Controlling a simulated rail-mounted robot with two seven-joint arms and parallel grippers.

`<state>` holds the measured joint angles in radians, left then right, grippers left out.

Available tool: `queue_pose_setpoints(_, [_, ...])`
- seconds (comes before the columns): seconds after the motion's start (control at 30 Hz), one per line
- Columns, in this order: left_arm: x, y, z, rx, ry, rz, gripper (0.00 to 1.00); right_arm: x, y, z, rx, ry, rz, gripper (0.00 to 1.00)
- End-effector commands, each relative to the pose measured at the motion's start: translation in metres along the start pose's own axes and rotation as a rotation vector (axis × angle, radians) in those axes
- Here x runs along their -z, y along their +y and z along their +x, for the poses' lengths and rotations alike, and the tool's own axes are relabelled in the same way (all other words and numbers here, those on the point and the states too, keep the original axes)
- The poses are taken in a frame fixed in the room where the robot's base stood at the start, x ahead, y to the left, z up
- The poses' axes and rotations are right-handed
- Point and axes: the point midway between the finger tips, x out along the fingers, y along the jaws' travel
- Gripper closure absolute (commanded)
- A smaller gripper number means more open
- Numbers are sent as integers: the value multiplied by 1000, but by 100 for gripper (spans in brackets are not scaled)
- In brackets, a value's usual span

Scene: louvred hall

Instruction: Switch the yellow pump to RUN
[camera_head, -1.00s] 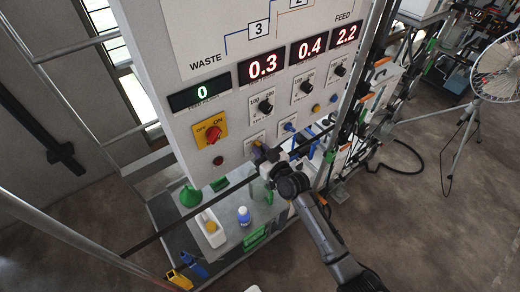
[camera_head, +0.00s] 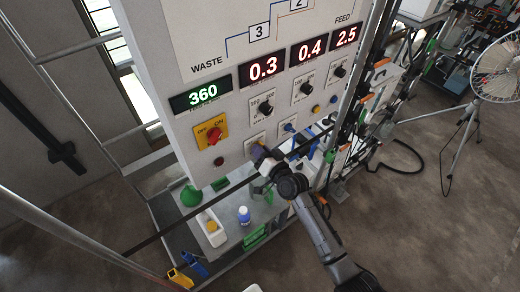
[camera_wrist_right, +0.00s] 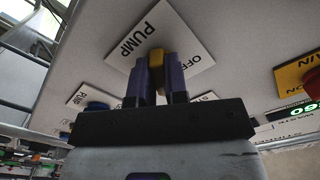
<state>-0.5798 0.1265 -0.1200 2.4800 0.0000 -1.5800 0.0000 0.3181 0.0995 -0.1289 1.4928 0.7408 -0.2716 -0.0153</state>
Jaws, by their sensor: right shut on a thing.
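The yellow pump switch (camera_wrist_right: 156,57) sits on a white plate (camera_wrist_right: 172,28) marked PUMP and OFF on the control panel (camera_head: 185,135). My right gripper (camera_wrist_right: 157,80) has its purple fingers shut on either side of the yellow switch in the right wrist view. The RUN mark is not readable there. In the head view my right gripper (camera_head: 259,154) is at the panel's lower part and hides most of the switch. The green display (camera_head: 195,97) at the panel's left reads 360. My left gripper is not in view.
A red ON/OFF switch (camera_head: 213,136) on a yellow plate is up and left of my gripper. A blue knob (camera_head: 289,127) is to its right.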

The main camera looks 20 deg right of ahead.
Motion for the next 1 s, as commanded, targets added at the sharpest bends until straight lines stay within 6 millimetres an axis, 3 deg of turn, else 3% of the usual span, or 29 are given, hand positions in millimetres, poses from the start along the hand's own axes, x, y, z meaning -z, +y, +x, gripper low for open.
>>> queue_pose_setpoints(0.43, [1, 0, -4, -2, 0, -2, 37, 0, -1, 0, 1, 1, 203, 100])
queue_pose_setpoints(1.0, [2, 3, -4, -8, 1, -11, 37, 0, -1, 0, 1, 1, 234, 100])
